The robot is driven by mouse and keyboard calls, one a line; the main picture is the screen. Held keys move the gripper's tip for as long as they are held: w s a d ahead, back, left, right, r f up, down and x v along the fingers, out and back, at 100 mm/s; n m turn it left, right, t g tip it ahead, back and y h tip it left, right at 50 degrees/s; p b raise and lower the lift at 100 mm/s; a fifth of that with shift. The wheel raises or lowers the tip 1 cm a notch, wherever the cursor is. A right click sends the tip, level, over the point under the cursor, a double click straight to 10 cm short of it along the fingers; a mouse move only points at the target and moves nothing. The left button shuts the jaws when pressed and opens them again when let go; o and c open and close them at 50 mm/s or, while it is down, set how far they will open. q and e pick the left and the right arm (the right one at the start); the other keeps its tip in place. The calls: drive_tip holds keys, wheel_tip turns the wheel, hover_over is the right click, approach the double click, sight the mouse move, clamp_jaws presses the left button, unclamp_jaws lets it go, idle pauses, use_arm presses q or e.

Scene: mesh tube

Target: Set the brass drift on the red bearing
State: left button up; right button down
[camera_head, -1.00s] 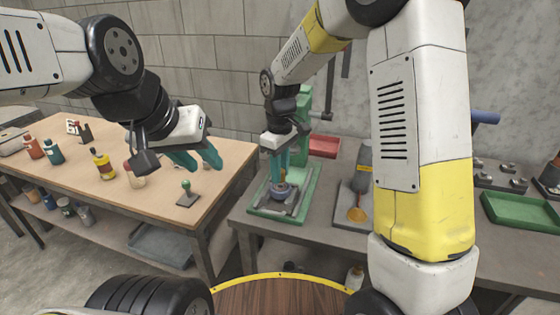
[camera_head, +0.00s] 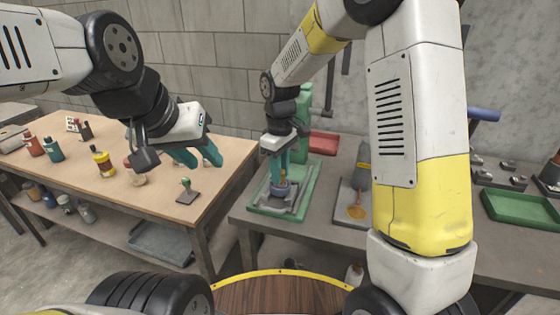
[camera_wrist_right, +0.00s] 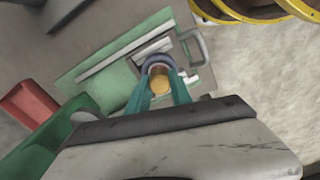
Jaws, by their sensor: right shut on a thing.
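My right gripper (camera_head: 280,173) points down over the green press base (camera_head: 257,205). Its teal fingers are shut on the brass drift (camera_wrist_right: 160,86), whose round yellow end shows between the fingertips in the right wrist view. The drift (camera_head: 281,180) is small in the head view. Just beyond it is a blue-grey round holder (camera_wrist_right: 157,62), partly hidden by the drift and fingers. I cannot make out the red bearing, or whether the drift touches anything. My left gripper (camera_head: 198,157) is open and empty above the wooden table.
A red tray (camera_head: 323,143) lies behind the press, and a green tray (camera_head: 522,211) at the right. A grey tray (camera_head: 343,211) with an amber patch is beside the press. Bottles and a green-knobbed stamp (camera_head: 187,193) stand on the wooden table (camera_head: 140,200).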

drive_tip(key=shift+f, duration=0.4)
drive_tip(key=c, duration=1.1)
unclamp_jaws()
wheel_tip(320, 180, up, 8)
drive_tip(key=shift+f, duration=0.15)
drive_tip(key=s+d+r+m+t, duration=0.2)
drive_tip(key=s+d+r+m, duration=0.1)
drive_tip(key=s, duration=0.3)
drive_tip(key=s+d+r+m+t+y, duration=0.1)
drive_tip(key=s+d+r+m+t, duration=0.1)
drive_tip(key=s+d+r+m, duration=0.2)
drive_tip(key=s+d+r+m+t+y, duration=0.1)
drive_tip(key=s+d+r+m+t, duration=0.1)
drive_tip(key=s+d, duration=0.5)
drive_tip(key=shift+s+d+r+m, duration=0.1)
drive_tip(key=shift+s+r+m, duration=0.3)
drive_tip(key=shift+s, duration=0.3)
drive_tip(key=shift+s+d+r+m, duration=0.1)
drive_tip(key=shift+s+r+m, duration=0.2)
drive_tip(key=shift+s+m, duration=0.3)
